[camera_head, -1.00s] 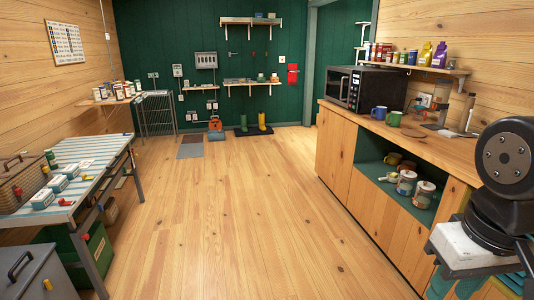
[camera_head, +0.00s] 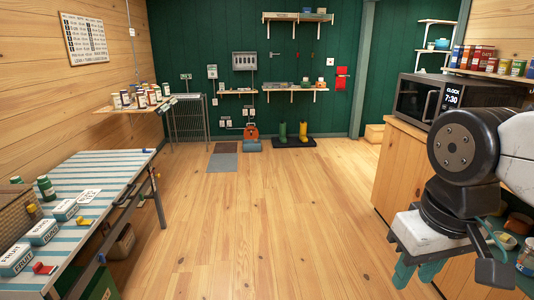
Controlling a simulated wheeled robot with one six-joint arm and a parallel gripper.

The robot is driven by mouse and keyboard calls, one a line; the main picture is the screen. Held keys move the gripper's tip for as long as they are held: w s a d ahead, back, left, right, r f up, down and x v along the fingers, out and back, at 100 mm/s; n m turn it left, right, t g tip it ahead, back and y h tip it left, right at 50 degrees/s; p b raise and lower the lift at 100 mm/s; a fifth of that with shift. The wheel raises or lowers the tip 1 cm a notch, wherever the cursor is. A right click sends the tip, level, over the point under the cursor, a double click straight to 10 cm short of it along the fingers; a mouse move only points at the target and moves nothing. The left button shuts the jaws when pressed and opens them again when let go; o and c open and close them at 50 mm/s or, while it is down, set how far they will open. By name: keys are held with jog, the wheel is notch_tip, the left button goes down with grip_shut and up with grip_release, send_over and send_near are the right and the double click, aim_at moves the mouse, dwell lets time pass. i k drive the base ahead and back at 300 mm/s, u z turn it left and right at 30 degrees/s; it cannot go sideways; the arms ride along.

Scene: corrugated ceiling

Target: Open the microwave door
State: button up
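The microwave (camera_head: 460,96) stands on the wooden counter at the right. It has a dark body, a dark window in its silver-edged door (camera_head: 415,98), and a control panel with a clock reading 7:30. The door looks shut. Parts of my arm are at the right, in front of the counter and below the microwave, hiding some of both.
A wooden counter cabinet (camera_head: 399,165) runs along the right. A striped table (camera_head: 105,190) with boxes and a basket stands at the left. The wooden floor (camera_head: 270,230) between them is clear. Boots on a dark mat (camera_head: 311,142) and a grey mat (camera_head: 223,161) lie ahead.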

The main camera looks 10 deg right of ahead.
aim_at(418, 101)
jog(key=z, duration=0.15)
jog(key=i, duration=1.95)
jog(key=z, duration=0.75)
jog(key=i, duration=1.75)
jog(key=z, duration=0.5)
